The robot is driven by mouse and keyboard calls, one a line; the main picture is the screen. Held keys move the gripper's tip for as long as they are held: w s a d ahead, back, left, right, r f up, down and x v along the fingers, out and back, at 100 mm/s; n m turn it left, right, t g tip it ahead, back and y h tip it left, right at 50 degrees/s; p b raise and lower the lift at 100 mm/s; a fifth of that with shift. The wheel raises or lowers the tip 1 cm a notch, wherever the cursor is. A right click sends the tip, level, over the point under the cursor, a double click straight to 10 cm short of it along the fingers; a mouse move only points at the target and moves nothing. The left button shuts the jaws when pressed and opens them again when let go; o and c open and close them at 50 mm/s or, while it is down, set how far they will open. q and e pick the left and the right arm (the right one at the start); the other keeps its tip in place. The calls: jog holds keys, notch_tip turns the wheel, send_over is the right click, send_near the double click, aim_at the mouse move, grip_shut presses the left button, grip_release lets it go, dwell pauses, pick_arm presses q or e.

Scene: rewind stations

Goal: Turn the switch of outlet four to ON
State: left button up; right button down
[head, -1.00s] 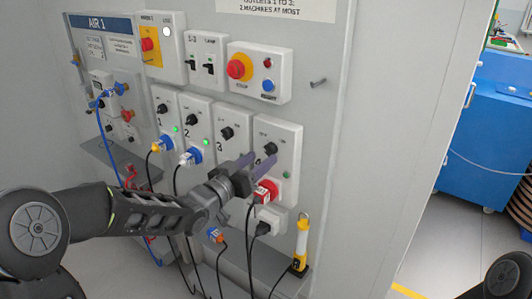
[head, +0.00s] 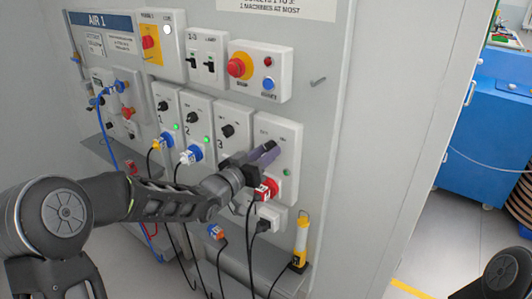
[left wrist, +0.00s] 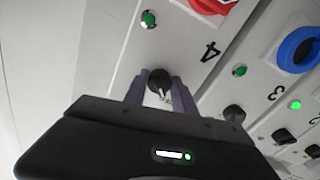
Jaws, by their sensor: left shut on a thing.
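The outlet four panel (head: 288,135) is the rightmost of the numbered white outlet panels. Its black switch knob (left wrist: 159,82) shows between my fingers in the left wrist view, with a light pointer mark. In the head view the fingers largely hide the knob. My left gripper (head: 264,155) is shut on this knob, one finger on each side, as the left wrist view (left wrist: 160,90) also shows. Outlet four's green lamp (head: 287,172) looks dim, and a red plug and socket (head: 267,188) sit below the knob. My right gripper is out of view.
Outlet three's knob (head: 227,130) is close to the left of my gripper. Outlet two's lamp (head: 178,127) glows green. A red stop button (head: 238,67) is above.

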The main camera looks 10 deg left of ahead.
pick_arm(q)
grip_shut()
jog(key=m+b, duration=0.5)
jog(key=b, duration=0.2)
jog(key=m+b, duration=0.5)
jog(key=b, duration=0.2)
jog(key=shift+a+f, duration=0.15)
jog(key=shift+f, duration=0.05)
jog(key=m+b, duration=0.2)
jog(key=m, duration=0.1)
jog(key=shift+r+m+b, duration=0.1)
jog(key=shift+m+b, duration=0.3)
jog(key=m+b, duration=0.2)
jog(key=m, duration=0.2)
jog(key=shift+w+r, duration=0.1)
jog(key=shift+r, duration=0.05)
jog(key=o, duration=0.8)
grip_release()
jog(key=shift+r, duration=0.1)
